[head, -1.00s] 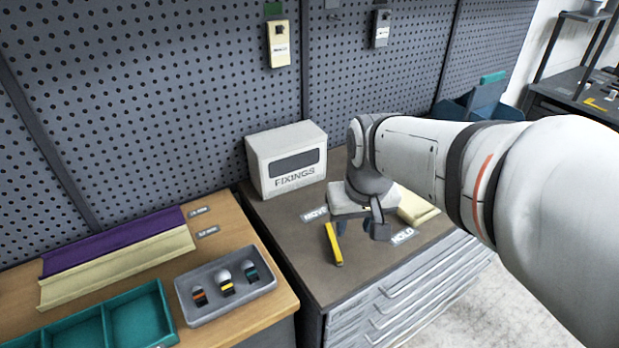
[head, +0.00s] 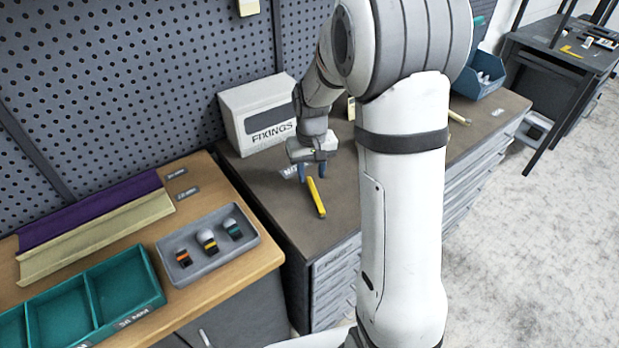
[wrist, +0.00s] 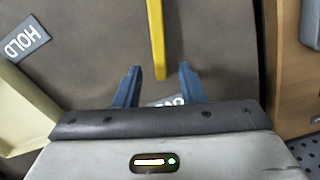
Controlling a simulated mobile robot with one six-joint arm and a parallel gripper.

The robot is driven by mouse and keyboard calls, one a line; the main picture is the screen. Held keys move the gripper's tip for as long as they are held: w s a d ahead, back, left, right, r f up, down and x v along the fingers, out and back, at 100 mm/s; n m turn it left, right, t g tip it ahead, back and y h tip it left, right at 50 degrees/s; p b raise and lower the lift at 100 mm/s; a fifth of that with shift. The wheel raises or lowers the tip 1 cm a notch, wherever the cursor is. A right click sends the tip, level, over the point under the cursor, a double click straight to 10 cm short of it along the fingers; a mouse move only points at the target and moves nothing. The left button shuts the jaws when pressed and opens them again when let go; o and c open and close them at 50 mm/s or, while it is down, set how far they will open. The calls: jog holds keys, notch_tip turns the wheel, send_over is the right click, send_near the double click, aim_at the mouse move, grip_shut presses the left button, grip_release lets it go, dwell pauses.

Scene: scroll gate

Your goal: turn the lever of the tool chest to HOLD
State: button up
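The yellow lever (head: 316,197) lies on the brown top of the tool chest (head: 275,195). My gripper (head: 312,174) is above the chest top at the lever's far end, with its two blue fingers apart. In the wrist view the tip of the lever (wrist: 157,40) reaches to between the open fingertips (wrist: 160,69), with a gap on both sides; I cannot tell the height between them. The HOLD label (wrist: 22,42) lies to the left of the lever there. The HOLD label is hidden in the head view.
A white FIXINGS box (head: 260,118) stands behind my gripper. A cream object (wrist: 25,112) lies beside it in the wrist view. To the left, a wooden bench (head: 215,278) carries a grey tray (head: 190,268) and teal bins (head: 125,285). A blue bin (head: 480,80) is at the back right.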

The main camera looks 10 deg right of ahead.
aim_at(311, 184)
jog(key=shift+f, duration=1.6)
jog(key=shift+c, duration=0.3)
grip_shut()
